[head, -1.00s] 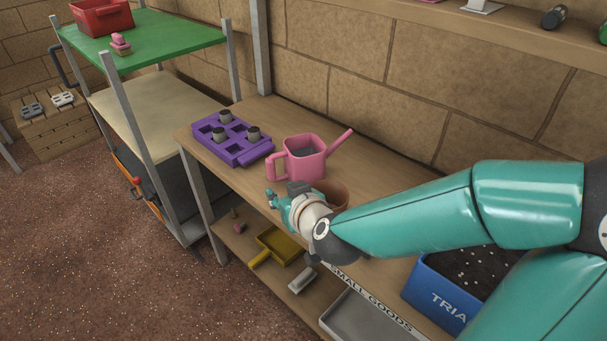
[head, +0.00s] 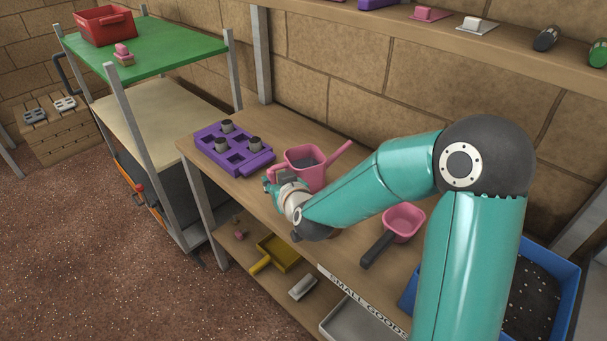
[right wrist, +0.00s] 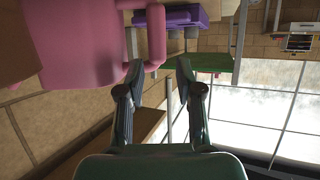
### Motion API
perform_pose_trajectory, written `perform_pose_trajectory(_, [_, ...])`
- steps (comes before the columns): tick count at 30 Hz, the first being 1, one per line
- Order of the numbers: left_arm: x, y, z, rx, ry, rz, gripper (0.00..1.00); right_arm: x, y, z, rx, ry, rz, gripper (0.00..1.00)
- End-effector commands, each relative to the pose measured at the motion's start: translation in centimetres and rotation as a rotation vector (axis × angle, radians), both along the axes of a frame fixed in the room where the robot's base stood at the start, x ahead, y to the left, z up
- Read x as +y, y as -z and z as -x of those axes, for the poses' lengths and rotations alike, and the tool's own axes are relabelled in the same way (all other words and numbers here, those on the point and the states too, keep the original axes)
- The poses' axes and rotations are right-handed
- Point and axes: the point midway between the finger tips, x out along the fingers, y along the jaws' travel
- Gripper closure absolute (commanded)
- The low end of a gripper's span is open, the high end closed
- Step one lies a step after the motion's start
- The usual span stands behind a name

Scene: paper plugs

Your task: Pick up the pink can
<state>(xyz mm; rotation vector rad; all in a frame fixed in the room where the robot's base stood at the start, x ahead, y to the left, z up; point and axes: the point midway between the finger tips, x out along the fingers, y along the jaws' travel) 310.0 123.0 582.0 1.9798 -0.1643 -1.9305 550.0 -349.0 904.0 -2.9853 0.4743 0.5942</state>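The pink can (head: 308,172), a watering can with a spout to the right, stands on the wooden bench; my right gripper hides part of its lower front and handle. My right gripper (head: 270,183) is at its handle side. In the right wrist view the pink can (right wrist: 80,45) fills the upper left, with its loop handle (right wrist: 156,40) appearing between the tips of my right gripper (right wrist: 157,70). The fingers are apart, and I cannot tell whether they touch the handle. My left gripper is not in view.
A purple tray (head: 247,163) with several dark cups sits left of the can. A pink scoop (head: 403,222) with a dark handle lies to the right on the bench. A blue bin (head: 568,285) is at far right. A shelf (head: 440,45) runs above along the wall.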

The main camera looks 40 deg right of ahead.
Motion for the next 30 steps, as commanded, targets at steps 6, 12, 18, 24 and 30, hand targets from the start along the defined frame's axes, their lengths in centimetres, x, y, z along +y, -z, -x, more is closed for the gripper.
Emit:
perform_pose_trajectory(6, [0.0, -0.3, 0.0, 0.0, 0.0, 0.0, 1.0, -0.6, 0.4, -1.2, 0.001, 0.001, -0.001, 0.65])
perform_pose_trajectory(12, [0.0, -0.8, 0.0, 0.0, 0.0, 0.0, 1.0, -1.6, 1.4, -3.7, 0.002, 0.001, 0.0, 0.65])
perform_pose_trajectory(18, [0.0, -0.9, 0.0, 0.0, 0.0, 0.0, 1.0, -2.0, 1.9, -4.8, 0.0, 0.0, -0.001, 0.65])
perform_pose_trajectory(24, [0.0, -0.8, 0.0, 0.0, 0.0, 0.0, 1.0, -2.0, 1.9, -4.8, 0.0, 0.001, -0.001, 0.7])
perform_pose_trajectory(30, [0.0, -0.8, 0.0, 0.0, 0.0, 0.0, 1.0, -2.0, 1.9, -4.7, 0.0, 0.001, -0.001, 1.0])
